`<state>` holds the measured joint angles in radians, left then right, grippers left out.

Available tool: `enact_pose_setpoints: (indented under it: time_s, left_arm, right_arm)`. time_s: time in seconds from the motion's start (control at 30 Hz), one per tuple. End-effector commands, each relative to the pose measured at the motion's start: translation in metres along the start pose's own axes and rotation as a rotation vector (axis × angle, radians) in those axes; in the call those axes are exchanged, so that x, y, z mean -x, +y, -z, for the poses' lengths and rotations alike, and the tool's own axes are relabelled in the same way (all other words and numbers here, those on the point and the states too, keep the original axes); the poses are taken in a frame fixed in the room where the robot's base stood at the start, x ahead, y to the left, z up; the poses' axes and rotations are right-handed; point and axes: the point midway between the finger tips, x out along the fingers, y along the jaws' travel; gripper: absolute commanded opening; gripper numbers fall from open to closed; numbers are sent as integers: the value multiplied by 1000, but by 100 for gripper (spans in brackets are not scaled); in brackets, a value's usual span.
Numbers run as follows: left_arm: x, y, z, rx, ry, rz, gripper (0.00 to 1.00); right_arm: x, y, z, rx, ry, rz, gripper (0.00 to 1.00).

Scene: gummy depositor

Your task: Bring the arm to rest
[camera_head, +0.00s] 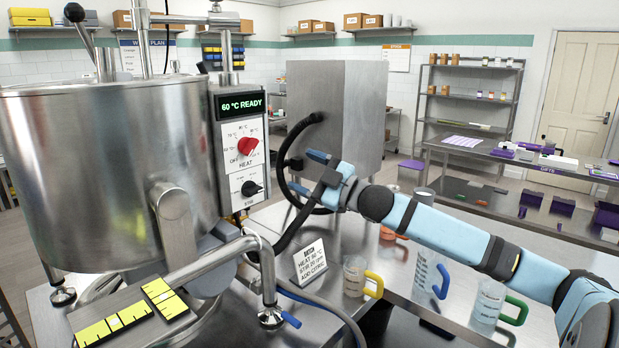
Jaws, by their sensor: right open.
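My right arm (430,222) reaches in from the right. Its gripper (303,172) is open and looks empty, with two blue-tipped fingers pointing left. It is in front of the steel cabinet (345,110) and right of the control box; I cannot tell whether it touches the black hose there. The steel kettle (100,175) stands at left. Its control box display (242,103) reads "60 °C READY". Below are a red heat knob (247,146) and a black stir knob (251,188). My left gripper is not in view.
A batch card (310,263) stands on the steel bench. Jugs with yellow (355,277), blue (424,274) and green (489,302) handles stand below my right arm. A bent outlet pipe (225,258) and yellow-marked plate (128,318) are in front of the kettle. A gifts table (500,160) is behind.

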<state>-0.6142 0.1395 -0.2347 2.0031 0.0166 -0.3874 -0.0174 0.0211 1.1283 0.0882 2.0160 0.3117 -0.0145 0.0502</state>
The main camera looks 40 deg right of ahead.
Motion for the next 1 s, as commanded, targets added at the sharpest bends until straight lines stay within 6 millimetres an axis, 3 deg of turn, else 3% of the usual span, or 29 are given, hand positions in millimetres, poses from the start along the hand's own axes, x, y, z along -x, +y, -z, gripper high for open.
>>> enact_pose_setpoints:
  time_s: [0.77,0.87,0.97,1.0]
  left_arm:
    - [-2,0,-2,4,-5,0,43]
    - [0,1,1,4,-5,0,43]
    - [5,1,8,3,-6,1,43]
    - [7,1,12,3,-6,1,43]
  right_arm:
    - [7,0,0,-1,-1,1,74]
    - [10,-11,-8,-24,-20,5,74]
    - [19,-44,-30,-85,-80,20,74]
    - [26,-64,-42,-120,-114,28,74]
